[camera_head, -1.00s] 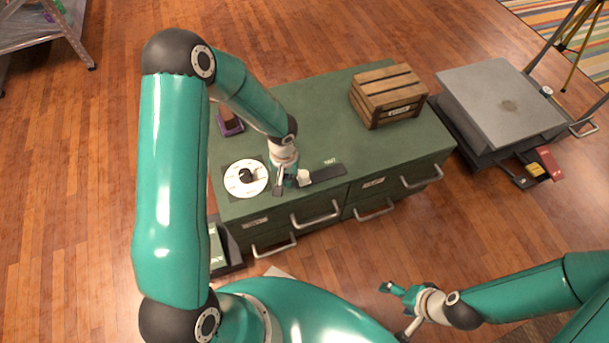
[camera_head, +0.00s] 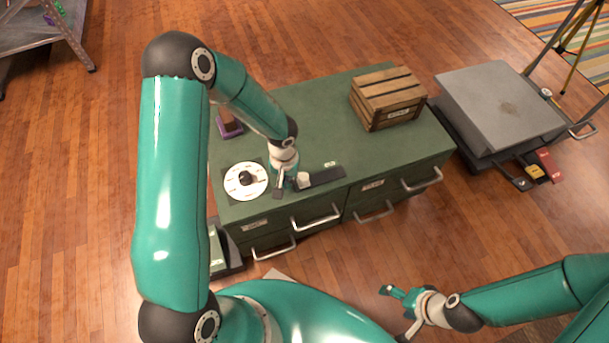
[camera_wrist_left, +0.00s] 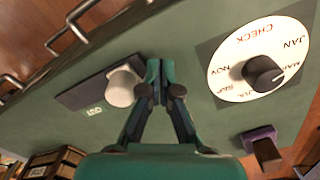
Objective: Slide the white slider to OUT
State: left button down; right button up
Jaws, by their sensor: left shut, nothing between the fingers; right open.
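The white slider knob (camera_head: 303,180) sits at the dial-side end of its dark track (camera_head: 326,176) on the green cabinet top. In the left wrist view the knob (camera_wrist_left: 121,88) is rounded, and a small label reading OUT (camera_wrist_left: 93,110) lies beside the track. My left gripper (camera_head: 279,190) is shut and empty, low over the top between knob and dial. In the left wrist view its fingertips (camera_wrist_left: 160,72) are just right of the knob; I cannot tell whether they touch it. My right gripper (camera_head: 398,311) is open and empty, away from the cabinet.
A white month dial (camera_head: 236,187) with a black knob lies left of my left gripper. A purple-based block (camera_head: 229,128) stands behind it. A wooden crate (camera_head: 388,98) stands at the back right of the cabinet top (camera_head: 330,120). Drawer handles (camera_head: 317,218) stick out in front.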

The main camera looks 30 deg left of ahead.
dwell(0.3)
pick_arm(q)
jog(key=shift+w+d, duration=1.65)
jog(key=shift+w, duration=0.3)
jog(key=shift+w+d, duration=1.6)
jog(key=shift+w, duration=0.3)
jog(key=shift+s+a, duration=0.1)
jog(key=shift+s+a+b, duration=0.55)
jog(key=shift+s+a, duration=0.05)
jog(key=shift+s, duration=0.05)
notch_tip(320, 180, up, 9)
jog(key=p, duration=0.5)
jog(key=shift+f, duration=0.1)
